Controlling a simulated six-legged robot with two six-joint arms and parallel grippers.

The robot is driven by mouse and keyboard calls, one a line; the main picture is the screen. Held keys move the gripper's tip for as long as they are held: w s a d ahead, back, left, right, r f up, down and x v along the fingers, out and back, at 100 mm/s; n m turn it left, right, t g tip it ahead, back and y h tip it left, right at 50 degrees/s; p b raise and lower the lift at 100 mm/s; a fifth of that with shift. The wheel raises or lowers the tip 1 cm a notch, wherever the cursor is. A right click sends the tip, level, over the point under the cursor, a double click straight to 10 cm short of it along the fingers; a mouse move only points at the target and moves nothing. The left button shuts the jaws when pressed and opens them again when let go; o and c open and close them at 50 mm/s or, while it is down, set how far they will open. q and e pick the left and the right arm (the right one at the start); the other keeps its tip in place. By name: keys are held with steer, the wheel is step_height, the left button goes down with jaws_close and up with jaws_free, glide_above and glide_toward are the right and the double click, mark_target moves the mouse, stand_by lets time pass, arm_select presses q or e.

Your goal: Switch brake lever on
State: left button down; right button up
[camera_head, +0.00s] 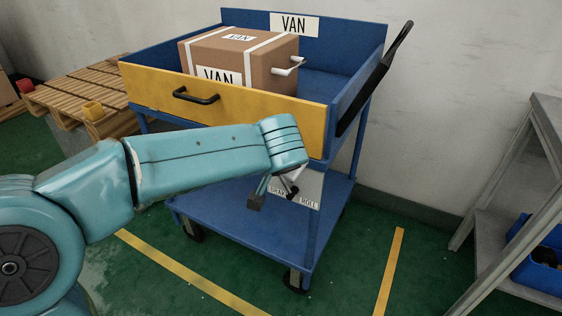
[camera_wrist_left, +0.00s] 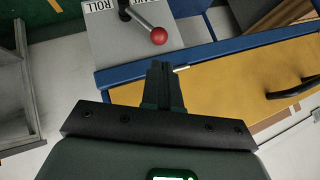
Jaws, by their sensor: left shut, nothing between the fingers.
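The brake lever (camera_wrist_left: 141,22) has a red ball knob (camera_wrist_left: 158,36) and a dark pivot on a grey plate (camera_wrist_left: 115,42). The plate carries a ROLL label and a second label, cut off at the top edge. The knob lies to the lower right of the pivot, on the second label's side. The plate (camera_head: 310,185) also shows in the head view on the cart's front, but the knob is hidden there. My left gripper (camera_wrist_left: 162,72) is shut and empty, its tips just below the knob in the wrist view, apart from it. It hangs before the plate in the head view (camera_head: 257,199).
The blue cart (camera_head: 345,210) has a yellow drawer front (camera_head: 245,122) with a black handle and holds a cardboard box (camera_head: 240,60) marked VAN. A black push handle (camera_head: 380,75) rises at right. Pallets (camera_head: 75,92) stand left, a grey shelf (camera_head: 505,170) right.

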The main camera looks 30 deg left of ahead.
arm_select(q)
steer(key=a+p+v, duration=0.1)
steer(key=p+v, duration=0.1)
steer(key=v, duration=0.8)
steer(key=shift+r+p, duration=0.3)
steer(key=shift+p, duration=0.1)
arm_select(e)
steer(key=r, duration=0.1)
steer(key=s+r, duration=0.1)
steer(key=shift+a+r, duration=0.15)
steer(key=shift+r, duration=0.2)
